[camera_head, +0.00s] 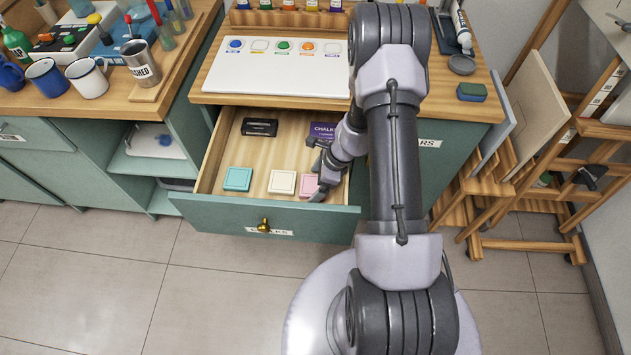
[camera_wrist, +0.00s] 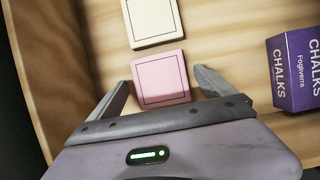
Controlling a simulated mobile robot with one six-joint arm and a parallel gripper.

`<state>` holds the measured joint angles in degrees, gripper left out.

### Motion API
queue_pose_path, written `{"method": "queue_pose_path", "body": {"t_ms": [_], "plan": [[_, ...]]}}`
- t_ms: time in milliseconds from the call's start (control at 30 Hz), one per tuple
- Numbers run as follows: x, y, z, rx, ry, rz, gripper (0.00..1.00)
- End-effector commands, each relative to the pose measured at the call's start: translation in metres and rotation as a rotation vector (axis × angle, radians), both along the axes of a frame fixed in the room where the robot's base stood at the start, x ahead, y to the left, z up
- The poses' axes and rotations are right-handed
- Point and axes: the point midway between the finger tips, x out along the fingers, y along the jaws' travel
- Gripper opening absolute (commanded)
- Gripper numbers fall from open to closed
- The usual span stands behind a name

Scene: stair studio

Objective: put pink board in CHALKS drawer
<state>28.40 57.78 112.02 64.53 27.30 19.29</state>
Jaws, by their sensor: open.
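The pink board (camera_wrist: 162,80) is a small square tile lying on the wooden floor of the open drawer (camera_head: 208,158), near its front right. It also shows in the head view (camera_head: 307,184), partly hidden by my gripper. My gripper (camera_wrist: 165,82) is open, with one finger on each side of the pink board; I cannot tell whether they touch it. In the head view my gripper (camera_head: 322,186) reaches down into the drawer. The label on the drawer front is too small to read surely. A purple CHALKS box (camera_wrist: 298,68) lies in the same drawer.
A cream board (camera_head: 282,182) and a teal board (camera_head: 237,179) lie left of the pink one. A black box (camera_head: 260,127) lies farther back. The white palette board (camera_head: 270,75) is on the counter above. Easels (camera_head: 560,150) stand at right.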

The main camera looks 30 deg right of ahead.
Motion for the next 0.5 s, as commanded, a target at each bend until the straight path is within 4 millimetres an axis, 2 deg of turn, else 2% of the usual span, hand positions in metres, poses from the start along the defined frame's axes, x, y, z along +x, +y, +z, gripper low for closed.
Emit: {"method": "queue_pose_path", "body": {"t_ms": [300, 500], "plan": [[-0.017, -0.027, 0.085, 0.0, -0.002, -0.003, 0.94], [-0.024, -0.037, 0.111, 0.0, -0.002, 0.0, 0.94]]}}
